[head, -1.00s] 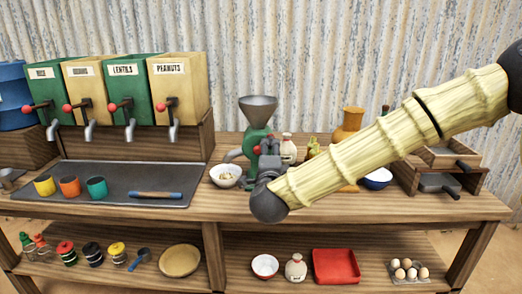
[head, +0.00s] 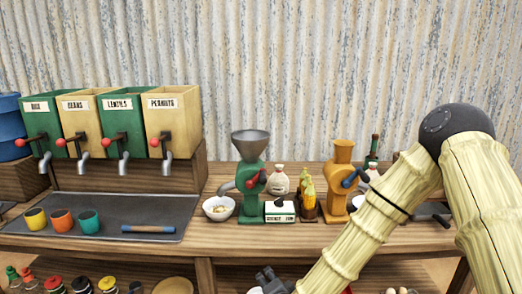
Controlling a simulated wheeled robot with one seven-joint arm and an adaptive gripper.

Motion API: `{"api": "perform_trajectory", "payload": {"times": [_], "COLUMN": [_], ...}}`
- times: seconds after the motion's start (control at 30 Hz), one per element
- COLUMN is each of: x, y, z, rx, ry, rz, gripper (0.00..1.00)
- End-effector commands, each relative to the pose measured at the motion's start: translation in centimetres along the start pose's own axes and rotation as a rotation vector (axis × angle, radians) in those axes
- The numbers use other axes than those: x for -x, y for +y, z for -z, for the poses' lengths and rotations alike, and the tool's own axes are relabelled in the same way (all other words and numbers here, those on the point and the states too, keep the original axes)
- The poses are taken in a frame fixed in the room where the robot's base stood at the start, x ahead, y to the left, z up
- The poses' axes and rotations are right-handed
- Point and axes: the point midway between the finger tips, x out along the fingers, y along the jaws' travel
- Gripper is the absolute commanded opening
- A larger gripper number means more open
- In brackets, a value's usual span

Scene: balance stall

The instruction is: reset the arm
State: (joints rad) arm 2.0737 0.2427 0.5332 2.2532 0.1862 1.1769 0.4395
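My arm, with pale bamboo-like links, bends at a dark elbow joint on the right and slopes down to the bottom middle of the head view. My gripper (head: 270,281) is a small dark shape at the bottom edge, in front of the table's front edge and partly cut off by the frame. Its fingers are too small and cropped to tell whether they are open or shut. I see nothing clearly held in it.
On the wooden table (head: 225,243) stand a green grinder (head: 251,190), an orange grinder (head: 341,180), a white bowl (head: 219,209) and a labelled box (head: 280,211). Labelled dispensers (head: 122,125) and cups on a dark tray (head: 110,226) are at left. A shelf lies below.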

Motion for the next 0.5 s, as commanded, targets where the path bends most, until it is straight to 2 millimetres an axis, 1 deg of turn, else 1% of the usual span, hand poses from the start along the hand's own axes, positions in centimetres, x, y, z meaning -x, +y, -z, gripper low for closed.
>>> {"api": "perform_trajectory", "payload": {"times": [0.03, 0.07, 0.1, 0.17, 0.2, 0.27, 0.3, 0.37, 0.4, 0.47, 0.5], "x": [0.7, 1.0, 1.5, 2.5, 3.3, 4.7, 5.7, 7.4, 8.6, 10.6, 12.1], "y": [2.6, 4.1, 6.3, 9.4, 11.5, 14.5, 16.6, 19.5, 21.4, 24.2, 26.0], "z": [-1.1, -1.6, -2.4, -3.5, -4.2, -5.1, -5.6, -6.3, -6.7, -7.3, -7.5], "rx": [0.050, 0.079, 0.119, 0.179, 0.217, 0.274, 0.311, 0.365, 0.402, 0.454, 0.487], "ry": [-0.040, -0.064, -0.098, -0.150, -0.184, -0.240, -0.277, -0.333, -0.374, -0.435, -0.475], "rz": [-0.046, -0.071, -0.105, -0.154, -0.188, -0.236, -0.268, -0.316, -0.347, -0.392, -0.423], "gripper": [0.50, 0.50, 0.50, 0.50, 0.50, 0.50, 0.50, 0.50, 0.50, 0.50, 0.50]}}
